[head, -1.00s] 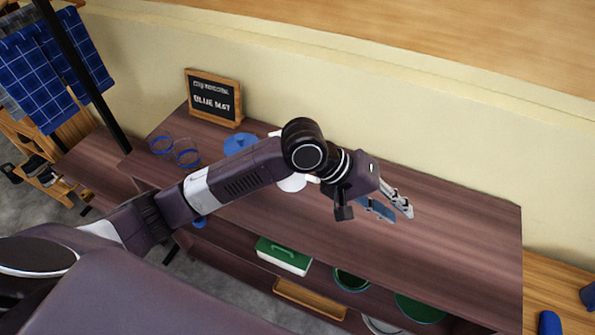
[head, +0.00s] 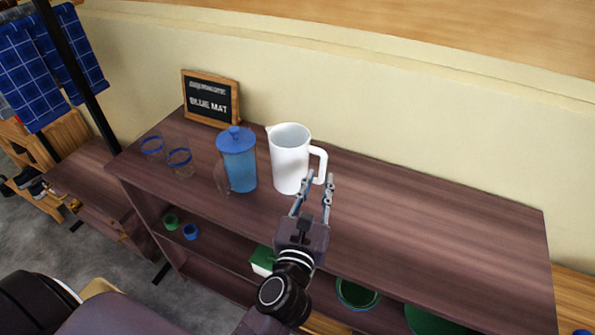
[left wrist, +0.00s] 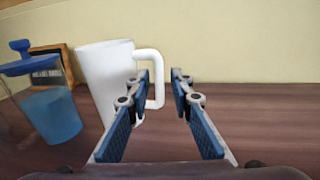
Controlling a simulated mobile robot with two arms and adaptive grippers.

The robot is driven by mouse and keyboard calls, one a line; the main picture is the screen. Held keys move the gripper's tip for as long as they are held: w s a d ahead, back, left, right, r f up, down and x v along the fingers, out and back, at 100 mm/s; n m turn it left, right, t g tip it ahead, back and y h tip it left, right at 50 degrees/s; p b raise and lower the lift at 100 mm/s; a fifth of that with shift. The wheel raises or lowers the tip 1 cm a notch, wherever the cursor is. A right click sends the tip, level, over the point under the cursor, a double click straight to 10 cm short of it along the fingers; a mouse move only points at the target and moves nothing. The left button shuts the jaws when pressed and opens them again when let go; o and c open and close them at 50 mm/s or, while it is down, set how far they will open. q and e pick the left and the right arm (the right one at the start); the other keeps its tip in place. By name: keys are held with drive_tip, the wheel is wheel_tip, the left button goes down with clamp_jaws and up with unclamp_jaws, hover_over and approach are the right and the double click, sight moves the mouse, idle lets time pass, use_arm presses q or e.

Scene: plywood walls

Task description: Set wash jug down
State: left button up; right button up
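A white jug (head: 289,160) with a handle stands upright on the dark wooden shelf top (head: 430,215); I take it to be the wash jug. It also shows in the left wrist view (left wrist: 107,80), with its handle (left wrist: 158,80) on the right side. My left gripper (head: 320,177) is open, with its fingertips close to the handle. In the left wrist view the handle's outer part shows between the fingers (left wrist: 163,85), partly behind the left one; I cannot tell whether they touch. My right gripper is not in view.
A blue lidded pitcher (head: 238,165) stands just left of the jug. Two blue-rimmed glasses (head: 180,163) are farther left. A "BLUE MAT" sign (head: 210,98) stands at the back. Green bowls (head: 357,294) sit on the lower shelf. The shelf top to the right is clear.

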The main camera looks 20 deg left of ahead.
sight(323, 163)
use_arm(q)
drive_tip(key=w, duration=0.2)
drive_tip(key=w+a+p, duration=0.1)
drive_tip(key=w, duration=0.4)
drive_tip(key=shift+w+a+f, duration=0.2)
drive_tip(key=shift+w+a, duration=0.05)
drive_tip(key=shift+w, duration=0.1)
drive_tip(key=shift+c, duration=0.3)
clamp_jaws()
drive_tip(key=shift+r, duration=0.15)
